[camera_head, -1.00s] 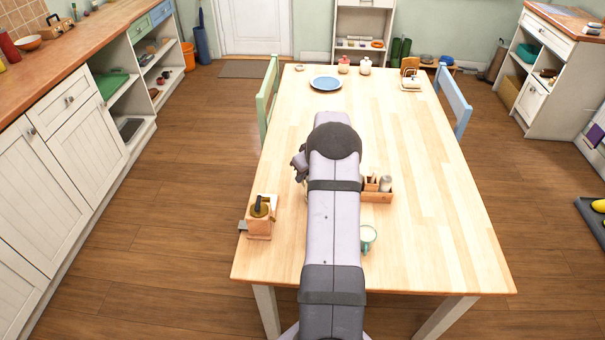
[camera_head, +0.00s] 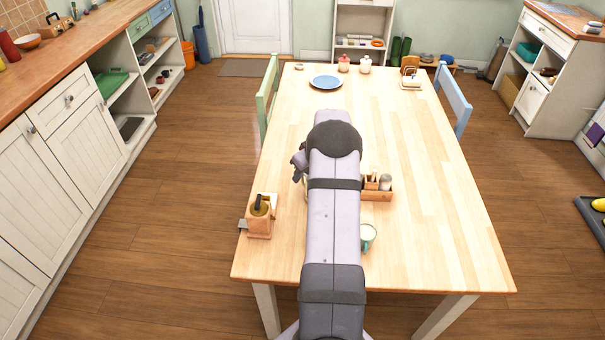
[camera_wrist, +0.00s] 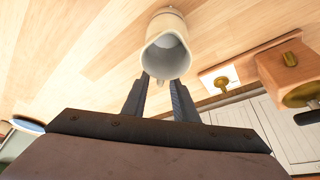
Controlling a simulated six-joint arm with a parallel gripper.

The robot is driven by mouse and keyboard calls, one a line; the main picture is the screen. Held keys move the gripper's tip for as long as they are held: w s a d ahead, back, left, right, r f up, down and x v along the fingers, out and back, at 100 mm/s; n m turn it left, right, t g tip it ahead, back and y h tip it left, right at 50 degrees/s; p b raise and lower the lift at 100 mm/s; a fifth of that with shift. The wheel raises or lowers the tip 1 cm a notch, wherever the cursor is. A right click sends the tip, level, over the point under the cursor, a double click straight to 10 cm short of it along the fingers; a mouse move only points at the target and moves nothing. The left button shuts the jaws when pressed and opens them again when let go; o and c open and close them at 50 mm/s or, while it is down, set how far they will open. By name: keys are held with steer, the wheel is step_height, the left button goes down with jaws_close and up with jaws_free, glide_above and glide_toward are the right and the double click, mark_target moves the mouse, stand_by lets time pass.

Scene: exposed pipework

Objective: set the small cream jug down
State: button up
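The small cream jug (camera_wrist: 168,52) shows at the top middle of the wrist view, its round mouth facing the camera and its body reaching away. My gripper's two dark fingers (camera_wrist: 160,88) reach up to it with a gap between them. Their tips pass behind the jug's near rim, so whether they press on it is hidden. Whether its base touches the wooden table (camera_head: 430,200) cannot be made out. In the head view my arm covers the jug, and only part of my gripper (camera_head: 299,162) shows left of the arm.
A blue plate (camera_head: 326,82) lies at the far end. The table's right side is clear.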

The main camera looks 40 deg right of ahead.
steer(key=b+v, duration=0.2)
steer(key=v, duration=0.9)
steer(key=shift+s+r, duration=0.15)
steer(key=shift+r, duration=0.25)
steer(key=s+a+g, duration=0.1)
steer(key=s+a, duration=0.1)
steer(key=a, duration=1)
steer(key=s+a+g, duration=0.2)
steer(key=s+a, duration=0.1)
steer(key=a, duration=0.9)
steer(key=s+a+f, duration=0.2)
steer(key=s+a, duration=0.4)
steer(key=s, duration=0.2)
steer(key=s+a+f+g, duration=0.1)
steer(key=s+a, duration=0.5)
steer(key=s, duration=0.2)
steer(key=shift+f+g, duration=0.3)
steer(key=shift+f, duration=0.1)
steer(key=shift+r, duration=0.1)
step_height(320, 180, down, 10)
steer(key=b, duration=1)
